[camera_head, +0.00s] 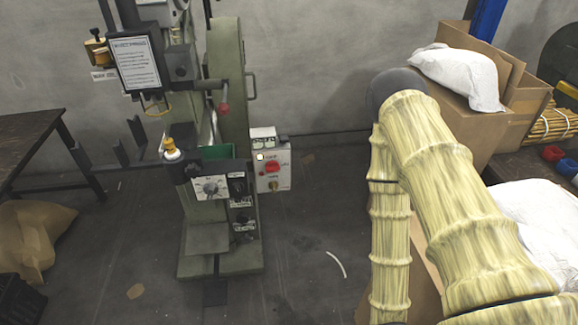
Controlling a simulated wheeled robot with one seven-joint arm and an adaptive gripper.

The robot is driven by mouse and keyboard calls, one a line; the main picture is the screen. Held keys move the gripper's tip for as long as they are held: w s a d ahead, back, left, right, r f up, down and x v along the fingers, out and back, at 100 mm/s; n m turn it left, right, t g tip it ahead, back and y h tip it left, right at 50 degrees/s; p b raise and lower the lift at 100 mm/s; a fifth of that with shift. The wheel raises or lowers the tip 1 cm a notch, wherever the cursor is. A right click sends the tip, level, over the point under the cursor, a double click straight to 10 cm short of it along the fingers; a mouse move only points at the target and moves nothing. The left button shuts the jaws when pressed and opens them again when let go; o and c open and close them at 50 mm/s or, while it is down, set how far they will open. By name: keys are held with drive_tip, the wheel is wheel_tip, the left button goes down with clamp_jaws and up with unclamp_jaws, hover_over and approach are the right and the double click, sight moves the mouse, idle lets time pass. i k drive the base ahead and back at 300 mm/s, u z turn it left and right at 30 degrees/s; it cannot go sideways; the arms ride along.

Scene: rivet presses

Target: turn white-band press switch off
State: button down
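A green rivet press (229,90) stands left of the middle, with a second column and a sign panel (135,62) close beside it. A white control box (272,172) stands at its right side, carrying a red switch (272,167). I cannot make out a white band on the press for certain, nor the switch's setting. My arm fills the right side, bent, with a yellowish bamboo-like cover. My gripper does not show.
A dark table (30,128) stands at the left, with a brown sack (33,235) below. Cardboard boxes (470,115) and a white bag (458,74) stand at the right, behind my arm. The floor between the press and my arm is mostly clear, with a white strip (337,264) on it.

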sight(272, 166)
drive_tip(key=k, duration=1)
drive_tip(key=u, duration=1.4)
drive_tip(key=i, duration=1.1)
drive_tip(key=z, duration=1.8)
drive_tip(key=i, duration=0.5)
drive_tip(key=z, duration=0.05)
